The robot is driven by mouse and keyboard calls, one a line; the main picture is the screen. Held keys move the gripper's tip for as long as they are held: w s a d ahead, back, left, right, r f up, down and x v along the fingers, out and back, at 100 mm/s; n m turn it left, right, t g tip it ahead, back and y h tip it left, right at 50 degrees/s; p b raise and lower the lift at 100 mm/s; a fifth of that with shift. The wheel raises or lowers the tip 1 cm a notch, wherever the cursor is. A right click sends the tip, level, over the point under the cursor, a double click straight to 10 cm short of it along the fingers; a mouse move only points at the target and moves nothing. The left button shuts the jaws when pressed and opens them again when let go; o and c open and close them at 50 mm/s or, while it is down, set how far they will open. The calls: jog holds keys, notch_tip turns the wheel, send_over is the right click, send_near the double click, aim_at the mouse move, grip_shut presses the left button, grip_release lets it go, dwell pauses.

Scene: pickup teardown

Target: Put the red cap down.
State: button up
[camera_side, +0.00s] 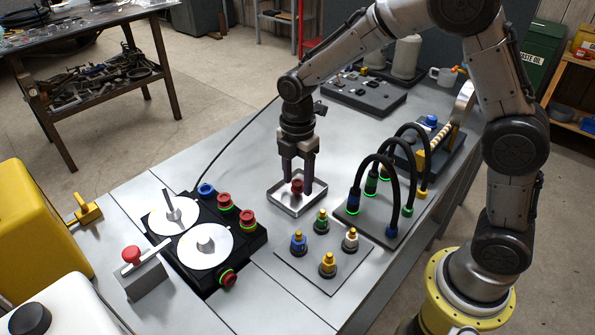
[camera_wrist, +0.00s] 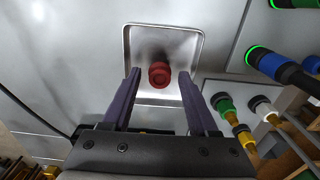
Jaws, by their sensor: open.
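The red cap (camera_side: 297,187) is at the small metal tray (camera_side: 284,203), between the fingers of my gripper (camera_side: 301,188) in the side view. In the wrist view the red cap (camera_wrist: 160,74) shows over the tray floor (camera_wrist: 185,45), near its front edge. My gripper (camera_wrist: 157,75) is open, with a finger on each side of the cap and a visible gap to each. I cannot tell whether the cap's underside rests flat on the tray.
A black fixture (camera_side: 258,236) with white discs and red caps stands left. A plate with several coloured connectors (camera_side: 327,264) lies in front. A panel with black looped hoses (camera_side: 374,162) stands right. Bare bench top (camera_side: 228,160) lies to the tray's left.

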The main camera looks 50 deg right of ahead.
aim_at(298, 182)
notch_tip(298, 182, up, 12)
jog(key=shift+r, duration=0.25)
jog(key=s+d+m+t, duration=0.2)
jog(key=s+m, duration=0.7)
jog(key=s, duration=0.2)
jog(key=s+d+r+m+t, duration=0.1)
jog(key=s+d+m+t, duration=0.2)
jog(key=s+m, duration=0.6)
jog(key=s, duration=0.3)
jog(key=shift+d+r+t, duration=0.25)
jog(key=shift+r+t, duration=0.05)
